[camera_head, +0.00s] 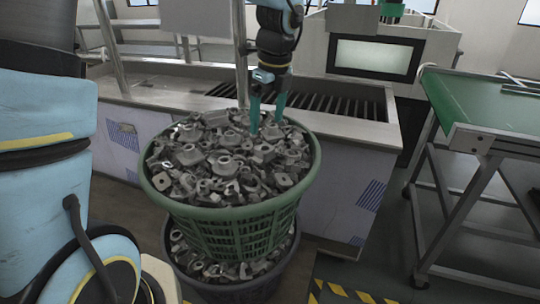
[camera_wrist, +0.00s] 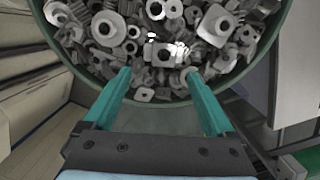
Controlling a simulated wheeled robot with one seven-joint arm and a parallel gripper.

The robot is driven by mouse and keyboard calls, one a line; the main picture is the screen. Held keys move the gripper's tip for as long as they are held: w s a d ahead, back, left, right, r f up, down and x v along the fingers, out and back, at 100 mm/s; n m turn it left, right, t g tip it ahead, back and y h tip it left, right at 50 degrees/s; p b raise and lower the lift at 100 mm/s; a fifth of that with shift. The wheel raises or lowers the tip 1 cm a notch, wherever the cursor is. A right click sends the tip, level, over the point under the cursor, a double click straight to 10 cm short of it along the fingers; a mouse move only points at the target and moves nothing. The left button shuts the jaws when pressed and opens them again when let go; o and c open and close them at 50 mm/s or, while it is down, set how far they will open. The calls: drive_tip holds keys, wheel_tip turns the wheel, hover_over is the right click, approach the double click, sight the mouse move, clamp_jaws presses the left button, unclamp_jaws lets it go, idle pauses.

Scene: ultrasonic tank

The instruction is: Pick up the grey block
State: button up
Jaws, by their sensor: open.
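Many grey metal parts (camera_head: 205,155) fill a green basket (camera_head: 237,222) in a heap, and they also show in the wrist view (camera_wrist: 108,28). Several are blocky, and I cannot tell which one is the grey block of the task. A pale block-like part with a dark hole (camera_wrist: 165,53) lies just beyond my fingertips in the wrist view. My gripper (camera_head: 267,118) is over the back right part of the basket, pointing down, with its teal fingers at the heap. In the wrist view my gripper (camera_wrist: 158,76) is open, with nothing held between its fingers.
The green basket stands on a dark tub (camera_head: 235,290) that holds more grey parts. A metal tank with a slatted grille (camera_head: 345,106) stands behind it. Yellow-black striped floor marking (camera_head: 345,292) shows at lower right.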

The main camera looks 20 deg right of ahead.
sight(265, 144)
drive_tip(key=f, duration=0.3)
drive_tip(key=shift+w+f, duration=0.25)
drive_tip(key=shift+f, duration=0.1)
drive_tip(key=shift+w+f+p, duration=0.2)
drive_tip(key=shift+f+p, duration=0.15)
drive_tip(key=shift+f, duration=0.5)
drive_tip(key=shift+w+f+p, duration=0.15)
drive_tip(key=shift+f+p, duration=0.25)
drive_tip(key=shift+f, duration=0.4)
drive_tip(key=shift+w+f+p, duration=0.2)
drive_tip(key=shift+f+p, duration=0.15)
drive_tip(key=shift+f, duration=0.5)
clamp_jaws()
